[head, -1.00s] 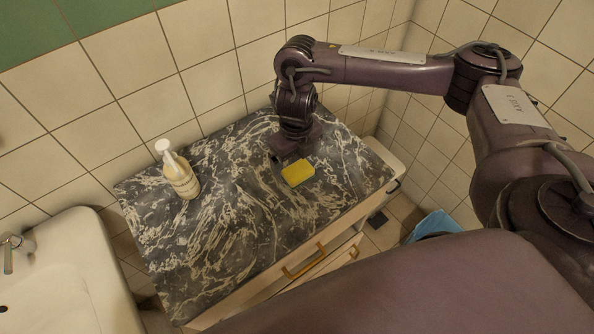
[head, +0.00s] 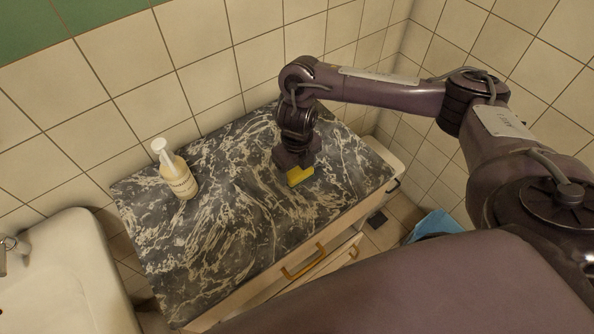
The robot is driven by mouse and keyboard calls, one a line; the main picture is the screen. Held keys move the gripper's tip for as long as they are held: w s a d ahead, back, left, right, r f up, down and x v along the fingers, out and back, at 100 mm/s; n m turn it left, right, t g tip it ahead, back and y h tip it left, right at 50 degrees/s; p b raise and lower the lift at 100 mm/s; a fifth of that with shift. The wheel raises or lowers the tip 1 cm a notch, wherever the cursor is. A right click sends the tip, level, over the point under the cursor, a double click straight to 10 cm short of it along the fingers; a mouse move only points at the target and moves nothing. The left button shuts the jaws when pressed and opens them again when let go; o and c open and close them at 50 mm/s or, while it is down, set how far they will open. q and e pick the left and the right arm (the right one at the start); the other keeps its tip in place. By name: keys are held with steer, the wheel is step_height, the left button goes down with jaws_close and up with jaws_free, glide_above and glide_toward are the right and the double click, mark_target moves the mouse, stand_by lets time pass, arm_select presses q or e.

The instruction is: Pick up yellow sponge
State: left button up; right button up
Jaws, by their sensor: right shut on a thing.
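The yellow sponge (head: 299,177) is at the right part of the dark marbled countertop (head: 225,225). My right gripper (head: 298,172) is over it, pointing down, and is shut on the sponge. The gripper body hides the sponge's back part, and the fingertips are hard to make out. I cannot tell whether the sponge still touches the countertop. My left gripper is not in view.
A soap pump bottle (head: 178,172) stands upright on the left part of the countertop. A white sink (head: 75,275) is at the lower left. Tiled walls (head: 205,60) close off the back. A drawer with a gold handle (head: 303,262) is in front.

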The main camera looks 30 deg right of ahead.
mark_target(297, 168)
steer(key=shift+r, duration=0.15)
steer(key=shift+c, duration=0.3)
step_height(297, 168, up, 20)
steer(key=p, duration=0.5)
